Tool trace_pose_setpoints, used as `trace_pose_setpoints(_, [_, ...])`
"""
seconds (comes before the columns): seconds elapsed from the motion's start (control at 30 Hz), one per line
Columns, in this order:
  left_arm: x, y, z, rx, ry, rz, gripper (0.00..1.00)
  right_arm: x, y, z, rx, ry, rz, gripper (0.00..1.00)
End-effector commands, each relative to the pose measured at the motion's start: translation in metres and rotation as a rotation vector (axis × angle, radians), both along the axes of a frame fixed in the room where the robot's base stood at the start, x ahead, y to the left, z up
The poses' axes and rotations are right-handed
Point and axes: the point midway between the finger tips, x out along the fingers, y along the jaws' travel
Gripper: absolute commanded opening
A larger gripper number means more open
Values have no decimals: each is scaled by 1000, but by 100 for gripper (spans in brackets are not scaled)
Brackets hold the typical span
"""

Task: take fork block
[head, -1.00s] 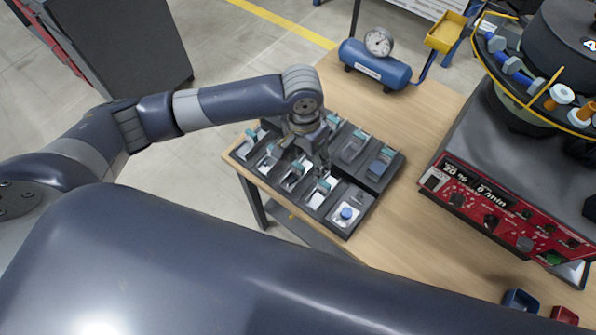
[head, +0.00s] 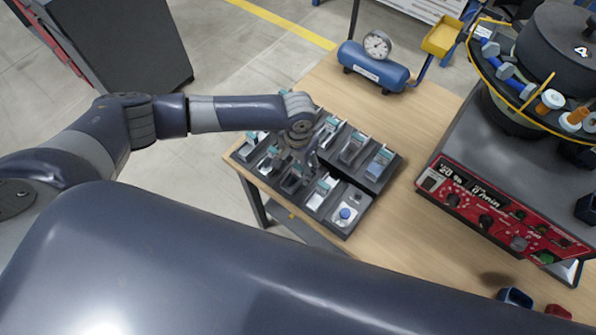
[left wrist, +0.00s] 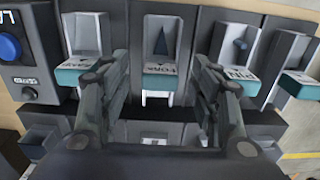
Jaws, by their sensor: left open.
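The fork block (left wrist: 161,81) has a teal label strip with FORK on it and white prongs. It sits in its slot in the middle of the left wrist view. My left gripper (left wrist: 161,66) is open, one finger on each side of the block; I cannot tell whether they touch it. In the head view my left gripper (head: 312,164) is low over the dark block holder (head: 358,225) and hides much of the fork block's place. My right gripper is not in view.
A block marked PIN (left wrist: 240,78) stands close to the right of my fingers, and another teal-edged block (left wrist: 84,77) to the left. The holder has a blue button (head: 345,213). The red-fronted feeder (head: 490,205) and a blue air tank (head: 374,70) stand on the table (head: 425,115).

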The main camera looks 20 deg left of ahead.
Motion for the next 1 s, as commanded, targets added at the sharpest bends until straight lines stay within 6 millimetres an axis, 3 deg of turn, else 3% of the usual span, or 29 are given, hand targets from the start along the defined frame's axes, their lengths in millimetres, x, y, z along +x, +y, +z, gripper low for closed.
trace_pose_setpoints(0.13, [-1, 0, -15, 0, 1, 1, 57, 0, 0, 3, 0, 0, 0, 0])
trace_pose_setpoints(0.4, [-1, 0, -19, 0, 0, 0, 57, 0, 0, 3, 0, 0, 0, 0])
trace_pose_setpoints(0.67, [-1, 0, -18, 0, 0, 0, 2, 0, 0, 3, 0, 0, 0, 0])
trace_pose_setpoints(1.0, [0, 0, -17, -1, -1, 1, 2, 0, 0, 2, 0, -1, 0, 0])
